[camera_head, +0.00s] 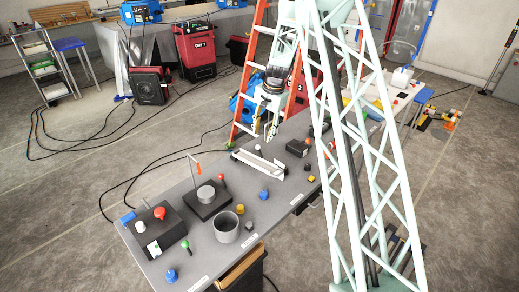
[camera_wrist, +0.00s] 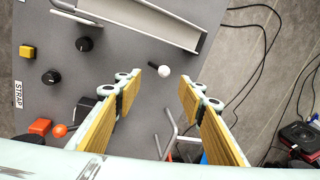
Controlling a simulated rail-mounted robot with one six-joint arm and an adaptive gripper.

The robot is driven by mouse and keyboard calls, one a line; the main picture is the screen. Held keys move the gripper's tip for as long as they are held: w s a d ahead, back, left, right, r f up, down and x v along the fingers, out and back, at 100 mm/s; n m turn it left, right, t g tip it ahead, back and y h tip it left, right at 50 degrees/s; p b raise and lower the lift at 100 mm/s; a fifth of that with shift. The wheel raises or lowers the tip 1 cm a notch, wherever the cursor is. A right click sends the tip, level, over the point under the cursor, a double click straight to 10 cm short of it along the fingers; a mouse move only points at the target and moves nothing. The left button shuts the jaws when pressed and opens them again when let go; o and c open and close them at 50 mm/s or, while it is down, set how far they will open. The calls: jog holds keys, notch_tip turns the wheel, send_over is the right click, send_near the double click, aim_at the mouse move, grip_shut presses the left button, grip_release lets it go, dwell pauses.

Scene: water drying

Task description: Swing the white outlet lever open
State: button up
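A lever with a white ball end and a short dark shaft (camera_wrist: 164,72) shows in the wrist view, beside a pale channel. A small white ball, likely the same lever (camera_head: 258,148), shows at the channel in the head view. My gripper (camera_wrist: 160,80) is open and empty, with its two yellow-padded fingers apart. In the wrist view the white ball appears between and just beyond the fingertips. In the head view my gripper (camera_head: 265,126) hangs above the far edge of the grey table, near the lever. I see no contact with it.
The pale channel (camera_head: 258,164) lies on the grey table (camera_head: 200,247). Knobs, a grey cup (camera_head: 226,228) and a black box with red and white knobs (camera_head: 157,228) stand nearer. An orange ladder (camera_head: 250,75) stands behind. A pale frame blocks part of the right side.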

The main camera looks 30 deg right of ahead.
jog(key=shift+w+a+f, duration=0.15)
jog(key=shift+w+f, duration=0.15)
jog(key=shift+f, duration=1.4)
jog(key=shift+w+a+f, duration=0.15)
jog(key=shift+w+f, duration=0.15)
jog(key=shift+f, duration=1.4)
jog(key=shift+w+a+f, duration=0.15)
jog(key=shift+w+f, duration=0.15)
jog(key=shift+f, duration=1.4)
